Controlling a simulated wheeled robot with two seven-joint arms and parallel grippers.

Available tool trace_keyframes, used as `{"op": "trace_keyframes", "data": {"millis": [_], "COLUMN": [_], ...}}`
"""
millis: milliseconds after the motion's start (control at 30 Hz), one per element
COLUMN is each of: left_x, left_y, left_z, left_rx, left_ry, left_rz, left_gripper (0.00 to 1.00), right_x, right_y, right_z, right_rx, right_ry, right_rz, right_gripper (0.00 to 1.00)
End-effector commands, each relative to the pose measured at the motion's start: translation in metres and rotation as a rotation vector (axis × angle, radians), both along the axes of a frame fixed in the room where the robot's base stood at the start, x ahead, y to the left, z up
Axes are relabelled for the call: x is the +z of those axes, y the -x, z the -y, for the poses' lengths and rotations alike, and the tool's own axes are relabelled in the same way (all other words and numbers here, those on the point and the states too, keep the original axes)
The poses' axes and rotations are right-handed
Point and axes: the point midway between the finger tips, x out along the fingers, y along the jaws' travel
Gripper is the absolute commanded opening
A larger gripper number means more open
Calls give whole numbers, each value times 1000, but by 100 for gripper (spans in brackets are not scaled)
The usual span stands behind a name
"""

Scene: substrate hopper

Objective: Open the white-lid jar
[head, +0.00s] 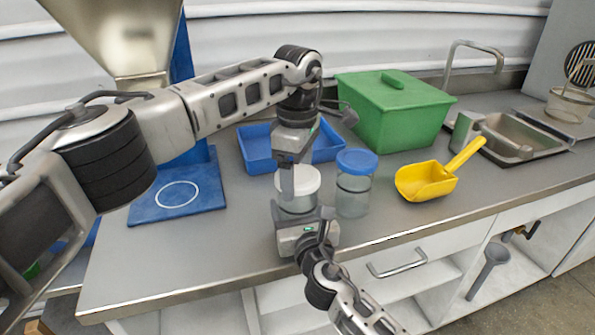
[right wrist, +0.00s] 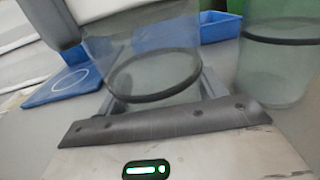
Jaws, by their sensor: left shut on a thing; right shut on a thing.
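The white-lid jar (head: 299,204) is a clear jar standing upright near the counter's front edge. Its white lid (head: 305,181) sits at the top of the jar; whether it is loosened I cannot tell. My left gripper (head: 288,182) comes down from above and is shut on the white lid, hiding its left part. My right gripper (head: 304,214) reaches in from the front, low down, and is shut on the jar body. In the right wrist view the clear jar wall (right wrist: 150,50) stands between the fingers of my right gripper (right wrist: 152,100). The lid is out of that view.
A blue-lid jar (head: 355,184) stands close to the right. Behind are a blue tray (head: 258,150) and a green bin (head: 393,112). A yellow scoop (head: 428,182) lies further right, before the sink (head: 525,138). A blue hopper base (head: 196,192) stands left. The front-left counter is clear.

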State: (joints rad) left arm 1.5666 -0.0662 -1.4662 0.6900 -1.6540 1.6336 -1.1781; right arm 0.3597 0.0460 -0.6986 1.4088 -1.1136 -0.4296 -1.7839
Motion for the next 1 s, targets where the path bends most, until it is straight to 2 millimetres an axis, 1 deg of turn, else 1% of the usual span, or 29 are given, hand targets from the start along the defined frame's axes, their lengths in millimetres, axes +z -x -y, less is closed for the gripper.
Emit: {"op": "trace_keyframes", "data": {"millis": [33,100,667,1000], "left_x": [0,1,2,2], "left_y": [0,0,1,1], "left_z": [0,0,0,1], "left_rx": [120,304,1781,2681], "left_ry": [-1,0,0,-1], "left_rz": [0,0,-1,-1], "left_gripper": [49,49,49,49], "right_x": [-1,-1,-1,-1], "right_y": [0,0,0,0], "right_z": [1,1,1,1], "right_rx": [-2,-2,-3,-3], "right_ry": [0,0,0,0], "right_rz": [-2,-2,-3,-3], "right_gripper": [6,6,6,6]}}
